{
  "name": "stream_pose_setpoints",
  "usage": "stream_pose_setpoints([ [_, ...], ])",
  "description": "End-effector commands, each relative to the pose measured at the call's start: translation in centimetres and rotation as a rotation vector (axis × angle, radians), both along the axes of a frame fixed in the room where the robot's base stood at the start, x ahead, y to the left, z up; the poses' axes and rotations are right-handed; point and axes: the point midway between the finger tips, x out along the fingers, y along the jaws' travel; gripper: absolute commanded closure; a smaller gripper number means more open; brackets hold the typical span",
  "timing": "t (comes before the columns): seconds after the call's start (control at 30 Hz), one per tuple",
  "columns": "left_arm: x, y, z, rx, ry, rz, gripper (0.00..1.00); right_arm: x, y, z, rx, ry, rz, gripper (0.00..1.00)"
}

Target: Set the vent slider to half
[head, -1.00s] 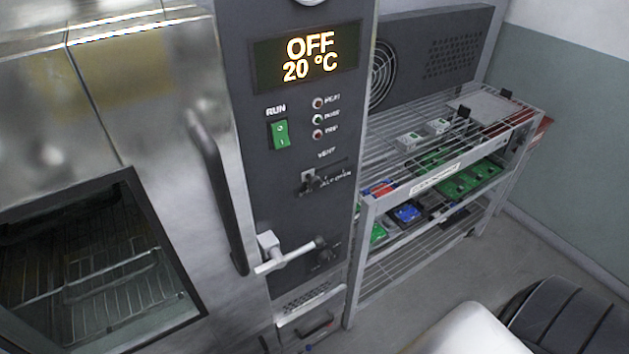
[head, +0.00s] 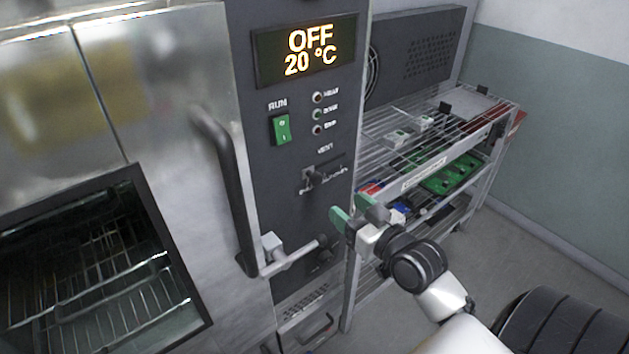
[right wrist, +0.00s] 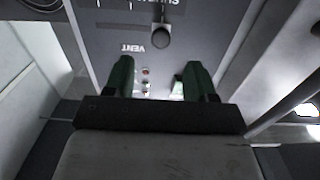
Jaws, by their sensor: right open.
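The vent slider (head: 314,178) is a dark knob in a horizontal slot under the word VENT, on the grey control panel (head: 290,215). It sits toward the left part of its slot. My right gripper (head: 355,215) has green fingertips and is open and empty, below and to the right of the slider, apart from it. In the right wrist view the open fingers (right wrist: 165,80) point at the panel. A round dark knob (right wrist: 161,37) shows beyond them, near the VENT lettering. My left gripper is not in view.
A door handle (head: 225,190) and a metal latch lever (head: 290,257) stick out left of and below the slider. A green RUN switch (head: 281,129) is above. A wire rack (head: 420,185) with circuit boards stands right of the panel, behind my right arm.

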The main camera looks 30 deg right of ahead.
Motion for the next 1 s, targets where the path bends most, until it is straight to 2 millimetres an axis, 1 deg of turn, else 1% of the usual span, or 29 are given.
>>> stream_pose_setpoints([
  [0.03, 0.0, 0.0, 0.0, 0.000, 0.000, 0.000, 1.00, -0.1, 0.2, 0.7, -0.004, -0.014, 0.006, 0.44],
  [0.07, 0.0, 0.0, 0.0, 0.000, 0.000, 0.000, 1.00, -0.1, 0.2, 1.0, -0.005, -0.019, 0.007, 0.44],
  [0.17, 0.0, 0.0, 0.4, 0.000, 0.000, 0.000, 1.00, 0.5, 0.3, 1.4, -0.003, -0.025, 0.009, 0.44],
  [0.27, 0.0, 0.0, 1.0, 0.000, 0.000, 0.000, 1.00, 1.9, 0.4, 1.5, -0.003, -0.026, 0.009, 0.44],
  [0.5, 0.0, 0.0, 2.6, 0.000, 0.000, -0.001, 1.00, 6.6, 0.7, 1.6, -0.001, -0.025, 0.008, 0.44],
  [0.6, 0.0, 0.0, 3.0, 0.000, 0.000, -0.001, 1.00, 8.2, 0.9, 1.5, -0.003, -0.025, 0.009, 0.44],
  [0.7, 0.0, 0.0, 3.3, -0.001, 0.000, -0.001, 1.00, 9.4, 1.0, 1.4, -0.004, -0.024, 0.009, 0.44],
  [0.83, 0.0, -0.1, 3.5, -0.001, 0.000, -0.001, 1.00, 10.3, 1.1, 1.2, -0.004, -0.023, 0.009, 0.44],
  [1.0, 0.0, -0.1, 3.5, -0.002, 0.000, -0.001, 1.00, 10.5, 1.1, 1.1, -0.004, -0.022, 0.009, 0.44],
])
